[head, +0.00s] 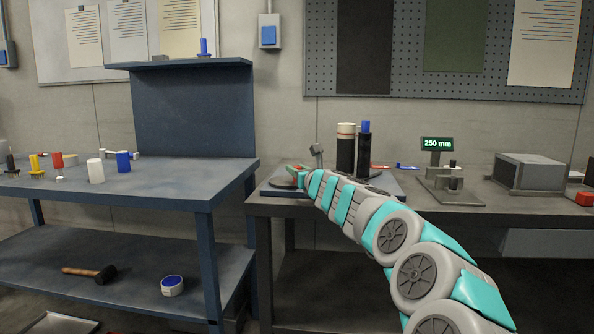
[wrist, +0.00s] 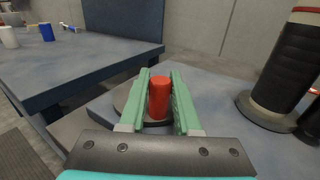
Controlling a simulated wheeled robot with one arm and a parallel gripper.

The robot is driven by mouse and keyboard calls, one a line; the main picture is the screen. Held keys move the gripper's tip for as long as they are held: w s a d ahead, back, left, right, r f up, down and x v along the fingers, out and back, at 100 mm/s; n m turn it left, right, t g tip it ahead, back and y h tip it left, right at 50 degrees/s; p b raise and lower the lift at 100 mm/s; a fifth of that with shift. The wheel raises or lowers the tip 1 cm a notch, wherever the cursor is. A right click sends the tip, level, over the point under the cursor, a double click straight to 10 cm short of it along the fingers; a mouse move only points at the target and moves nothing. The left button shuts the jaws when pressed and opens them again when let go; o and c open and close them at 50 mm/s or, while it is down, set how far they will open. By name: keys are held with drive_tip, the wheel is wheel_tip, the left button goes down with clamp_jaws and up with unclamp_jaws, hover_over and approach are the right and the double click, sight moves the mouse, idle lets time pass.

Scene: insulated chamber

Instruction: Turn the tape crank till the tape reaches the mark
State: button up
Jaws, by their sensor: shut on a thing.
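In the wrist view a red upright cylindrical knob (wrist: 159,97) stands between the two green fingers of my gripper (wrist: 160,78). The gripper is shut on this red knob, which looks like the crank's handle. A dark round disc (wrist: 121,97) shows partly beneath it. In the head view my gripper (head: 299,170) is at the left end of the right-hand bench, over the grey-blue base plate (head: 392,184), and mostly hides the knob. A black roll (head: 346,155) with a cream top stands on the plate. I cannot make out the tape's mark.
A dark cylinder with a blue top (head: 364,145) stands beside the roll. A small display (head: 437,143) reads 250 mm. A grey box (head: 528,172) stands farther right. The blue workbench (head: 190,175) on the left holds several coloured pieces. A gap separates the benches.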

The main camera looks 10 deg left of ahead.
clamp_jaws()
drive_tip(key=shift+a+f, duration=0.1)
drive_tip(key=b, duration=0.1)
drive_tip(key=m+h+b, duration=0.1)
drive_tip(key=b, duration=0.1)
drive_tip(key=shift+s+a+f+t+h, duration=0.2)
drive_tip(key=shift+s+a+t+h, duration=0.1)
drive_tip(key=shift+t, duration=0.1)
drive_tip(key=m+h+b, duration=0.1)
drive_tip(key=m+t+h+b, duration=0.1)
drive_tip(key=h, duration=0.1)
drive_tip(key=shift+s+a+r, duration=0.1)
drive_tip(key=shift+a+r, duration=0.05)
drive_tip(key=shift+a, duration=0.1)
drive_tip(key=shift+s+a+r+m+h+b, duration=0.1)
drive_tip(key=shift+a+m+h+b, duration=0.1)
drive_tip(key=shift+m+h, duration=0.7)
drive_tip(key=shift+s+a+r+m+h+b, duration=0.15)
drive_tip(key=shift+m+h, duration=0.35)
drive_tip(key=shift+h, duration=0.7)
drive_tip(key=shift+w, duration=0.1)
drive_tip(key=o, duration=0.7)
unclamp_jaws()
drive_tip(key=shift+f, duration=0.1)
drive_tip(key=shift+c, duration=0.2)
